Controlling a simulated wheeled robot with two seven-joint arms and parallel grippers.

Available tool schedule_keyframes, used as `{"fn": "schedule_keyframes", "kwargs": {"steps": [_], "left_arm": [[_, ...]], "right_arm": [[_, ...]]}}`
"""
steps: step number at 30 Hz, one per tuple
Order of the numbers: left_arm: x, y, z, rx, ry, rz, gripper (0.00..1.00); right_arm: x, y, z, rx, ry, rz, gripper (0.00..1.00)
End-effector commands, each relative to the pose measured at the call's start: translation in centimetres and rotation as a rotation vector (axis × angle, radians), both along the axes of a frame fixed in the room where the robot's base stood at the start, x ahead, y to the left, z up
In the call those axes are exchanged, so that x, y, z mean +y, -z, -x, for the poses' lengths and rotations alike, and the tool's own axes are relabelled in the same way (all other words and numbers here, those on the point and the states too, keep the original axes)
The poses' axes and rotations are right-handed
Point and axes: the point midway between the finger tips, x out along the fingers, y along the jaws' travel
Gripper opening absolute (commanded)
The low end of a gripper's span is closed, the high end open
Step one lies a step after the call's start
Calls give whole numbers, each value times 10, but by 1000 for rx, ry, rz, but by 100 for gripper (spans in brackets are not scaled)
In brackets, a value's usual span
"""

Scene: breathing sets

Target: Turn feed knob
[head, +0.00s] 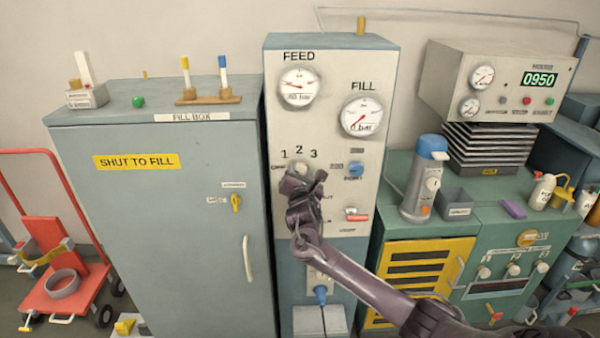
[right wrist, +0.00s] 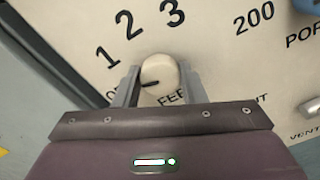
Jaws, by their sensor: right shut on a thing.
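The feed knob (right wrist: 160,76) is a round cream knob with a dark pointer line. In the right wrist view the line points left, towards the partly hidden lettering below the 1. The numbers 1, 2 and 3 arc above it on the cream panel (head: 334,213). My right gripper (right wrist: 158,84) is shut on the knob, one finger on each side. In the head view my right gripper (head: 302,178) covers most of the knob, and the marks 1, 2, 3 show above it. The feed gauge (head: 299,87) is above. My left gripper is not in view.
The fill gauge (head: 362,115) and a blue knob (head: 355,169) are on the same panel to the right, with a red-tipped lever (head: 357,217) below. The grey fill box (head: 165,220) stands to the left. A green bench (head: 500,232) with bottles stands to the right.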

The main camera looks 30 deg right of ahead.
Motion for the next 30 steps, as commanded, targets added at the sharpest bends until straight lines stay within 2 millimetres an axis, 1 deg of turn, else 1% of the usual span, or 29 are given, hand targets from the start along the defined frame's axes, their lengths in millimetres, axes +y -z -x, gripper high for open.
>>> {"fn": "schedule_keyframes", "kwargs": {"steps": [12,30], "left_arm": [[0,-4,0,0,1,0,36],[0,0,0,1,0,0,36]], "right_arm": [[-1,1,1,-208,1,-340,15],[-1,4,1,-504,2,-827,15]]}}
